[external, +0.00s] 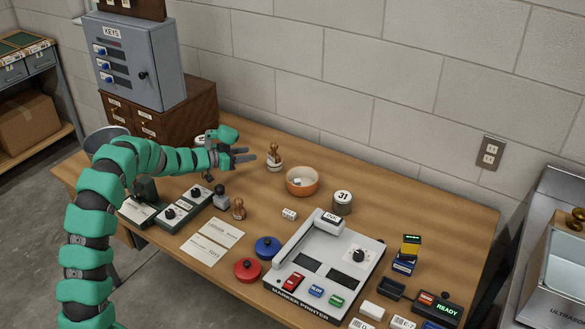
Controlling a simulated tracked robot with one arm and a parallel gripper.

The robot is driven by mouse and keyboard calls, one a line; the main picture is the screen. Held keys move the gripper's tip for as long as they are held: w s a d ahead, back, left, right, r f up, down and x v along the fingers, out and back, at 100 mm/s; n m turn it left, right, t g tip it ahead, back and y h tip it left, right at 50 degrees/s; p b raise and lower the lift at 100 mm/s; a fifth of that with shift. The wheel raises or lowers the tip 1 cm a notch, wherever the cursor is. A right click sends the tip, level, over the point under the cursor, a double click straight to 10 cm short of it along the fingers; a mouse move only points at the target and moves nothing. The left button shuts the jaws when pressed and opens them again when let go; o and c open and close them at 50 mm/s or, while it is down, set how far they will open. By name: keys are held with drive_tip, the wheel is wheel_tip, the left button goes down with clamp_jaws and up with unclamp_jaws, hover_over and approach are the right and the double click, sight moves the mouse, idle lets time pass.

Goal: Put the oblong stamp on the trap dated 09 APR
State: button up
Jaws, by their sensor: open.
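My gripper (249,155) is open and empty above the back left of the table, its fingers pointing right toward a wooden-handled stamp (274,154). A small gap seems to separate them. A second wooden-handled stamp (239,209) stands nearer the front, beside a dark-knobbed stamp with a grey block (221,200). I cannot tell which stamp has the oblong face. Two pale paper cards (226,232) and (203,250) lie in front of these stamps. They may be the traps; their print is too small to read, so I cannot find 09 APR.
An orange bowl (302,189) with small pale items and a round block marked 31 (342,196) stand mid-table. A blue ink pad (267,247), a red one (248,270) and a grey marker printer (290,259) are in front. A key cabinet (140,62) stands at the back left.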

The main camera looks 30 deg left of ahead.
wheel_tip(320, 180, up, 25)
drive_tip(key=a+n+t+y, duration=0.2)
drive_tip(key=t+y, duration=0.1)
drive_tip(key=y, duration=0.4)
drive_tip(key=s+d+r+n+y, duration=0.25)
drive_tip(key=s+r, duration=0.65)
drive_tip(key=r, duration=0.5)
drive_tip(key=s+d+r, duration=0.3)
drive_tip(key=s, duration=0.3)
drive_tip(key=s+d+r+g+h, duration=0.1)
drive_tip(key=s+d+r, duration=0.1)
drive_tip(key=s+d, duration=0.2)
drive_tip(key=s+d+r+h, duration=0.1)
drive_tip(key=s+d+r, duration=0.2)
drive_tip(key=s, duration=0.7)
drive_tip(key=shift+s+d+r, duration=0.2)
drive_tip(key=shift+d+r, duration=0.1)
drive_tip(key=shift+d, duration=0.45)
drive_tip(key=shift+m+h, duration=0.25)
wheel_tip(320, 180, up, 7)
drive_tip(key=p, duration=0.6)
drive_tip(key=shift+p, duration=0.4)
